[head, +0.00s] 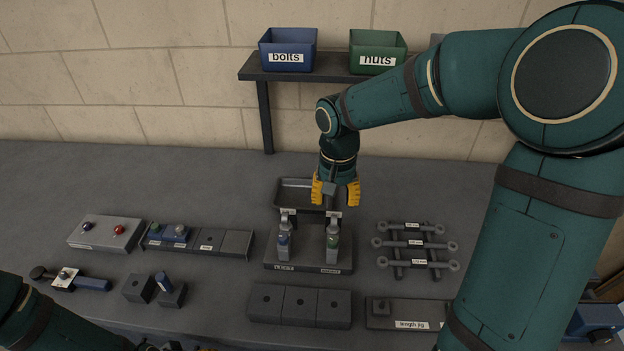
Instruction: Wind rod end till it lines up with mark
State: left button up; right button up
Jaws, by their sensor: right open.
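Three grey rods with rounded ends lie across a rack (398,268): a top rod (395,227), a middle rod (395,243) and a bottom rod (395,262). Each has a small white label; any alignment mark is too small to make out. My right gripper (336,194) is open, pointing down with yellow fingertips apart, left of the rods. It is over the back of a dark stand (310,266) with two grey uprights, one with a blue part (283,240), one with a green part (333,241). My left gripper is mostly cut off at the bottom edge.
A shallow tray (290,185) lies behind the stand. A length jig (400,324) and dark blocks (266,318) are in front. A button box (105,231), a rack (234,244) and a clamp-like tool (92,285) are left. Blue (287,38) and green (397,40) bins stand on a shelf.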

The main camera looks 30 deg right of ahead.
aim_at(334, 217)
jog(key=shift+f, duration=0.1)
jog(key=shift+s+f+b, duration=0.2)
jog(key=shift+f+b, duration=0.4)
jog(key=shift+b, duration=0.05)
notch_tip(334, 217, down, 4)
jog(key=b, duration=0.3)
jog(key=shift+r, duration=0.2)
jog(key=shift+f+b, duration=0.55)
jog(key=shift+f, duration=0.5)
jog(key=m+p, duration=0.1)
jog(key=m, duration=0.4)
jog(key=shift+r, duration=0.1)
jog(key=m+p, duration=0.1)
jog(key=m, duration=0.3)
jog(key=m+p, duration=0.2)
jog(key=m, duration=0.4)
jog(key=shift+r+p, duration=0.1)
jog(key=shift+p, duration=0.2)
jog(key=shift+m+p, duration=0.65)
jog(key=shift+m, duration=0.95)
jog(key=shift+f, duration=0.2)
grip_shut()
